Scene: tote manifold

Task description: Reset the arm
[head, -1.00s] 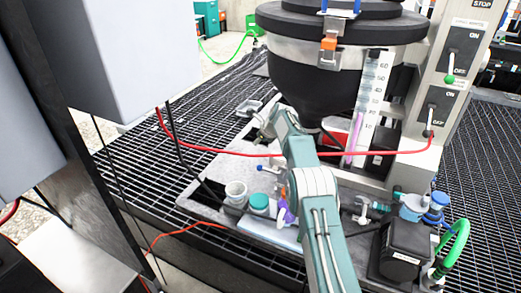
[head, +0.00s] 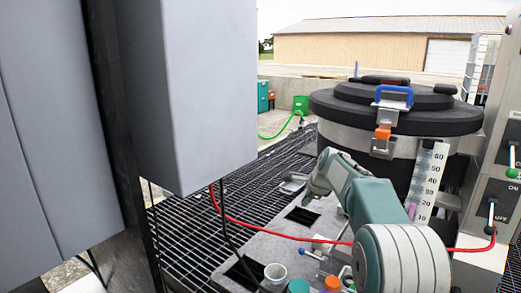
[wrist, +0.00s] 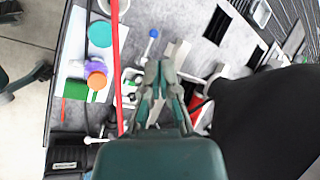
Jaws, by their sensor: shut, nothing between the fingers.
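My gripper (wrist: 160,72) shows in the wrist view with its narrow grey-and-teal fingers together and nothing between them. It is over the grey work surface (wrist: 195,50), beside the large black vessel (wrist: 265,120) on the right. In the head view my teal arm reaches up from the lower right toward the middle, in front of the black-lidded vessel (head: 400,108).
A red cable (head: 270,231) crosses behind my arm; in the wrist view it runs left of the gripper (wrist: 115,70). A white cup (head: 275,272), teal cap (head: 298,286) and orange cap (head: 332,284) stand near the front. A grey cabinet (head: 200,90) stands left.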

